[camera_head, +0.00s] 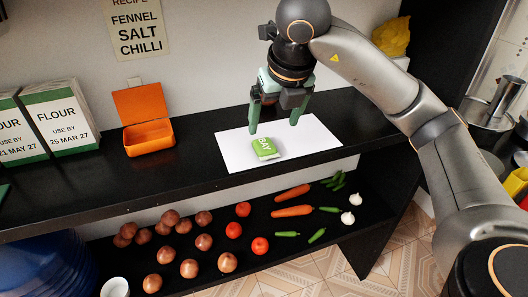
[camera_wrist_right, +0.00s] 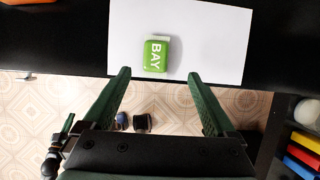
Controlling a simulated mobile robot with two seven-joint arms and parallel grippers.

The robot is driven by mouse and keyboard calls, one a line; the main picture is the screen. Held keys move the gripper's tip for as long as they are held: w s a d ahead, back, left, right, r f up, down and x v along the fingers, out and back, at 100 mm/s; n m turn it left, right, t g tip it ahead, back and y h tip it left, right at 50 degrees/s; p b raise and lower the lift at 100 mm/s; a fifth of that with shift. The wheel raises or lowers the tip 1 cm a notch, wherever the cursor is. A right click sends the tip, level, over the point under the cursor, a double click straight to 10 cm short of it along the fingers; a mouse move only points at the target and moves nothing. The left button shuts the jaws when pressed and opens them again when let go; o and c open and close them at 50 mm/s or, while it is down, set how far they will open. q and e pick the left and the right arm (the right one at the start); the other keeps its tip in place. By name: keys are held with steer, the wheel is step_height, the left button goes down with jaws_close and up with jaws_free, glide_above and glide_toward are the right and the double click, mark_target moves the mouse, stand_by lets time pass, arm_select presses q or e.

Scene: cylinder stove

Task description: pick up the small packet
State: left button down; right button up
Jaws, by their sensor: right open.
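The small packet (camera_head: 265,148) is green with a white end and the letters BAY. It lies on a white sheet (camera_head: 315,143) on the black upper shelf. My right gripper (camera_head: 272,127) is above the sheet, its fingers pointing down, open and empty. In the right wrist view the packet (camera_wrist_right: 156,53) lies on the sheet (camera_wrist_right: 215,40), beyond the fingertips and between their lines. The fingers of my right gripper (camera_wrist_right: 158,75) are spread wider than the packet and appear apart from it. My left gripper is not in view.
An open orange box (camera_head: 149,137) and flour packages (camera_head: 60,120) stand on the shelf (camera_head: 195,160) to the left. A lower shelf holds onions, tomatoes (camera_head: 260,246), carrots (camera_head: 292,211) and other vegetables. The shelf around the sheet is clear.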

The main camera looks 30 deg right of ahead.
mark_target(264, 144)
steer(key=shift+x, duration=0.85)
steer(key=shift+w+f+b, duration=0.3)
steer(key=shift+f, duration=0.35)
steer(key=x, duration=0.4)
steer(key=shift+w+a+f, duration=0.2)
steer(key=shift+w+f, duration=0.1)
steer(key=shift+c, duration=0.5)
steer(key=c, duration=1.3)
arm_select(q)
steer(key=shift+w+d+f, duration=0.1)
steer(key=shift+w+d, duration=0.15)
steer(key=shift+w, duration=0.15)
arm_select(e)
steer(key=shift+r, duration=0.1)
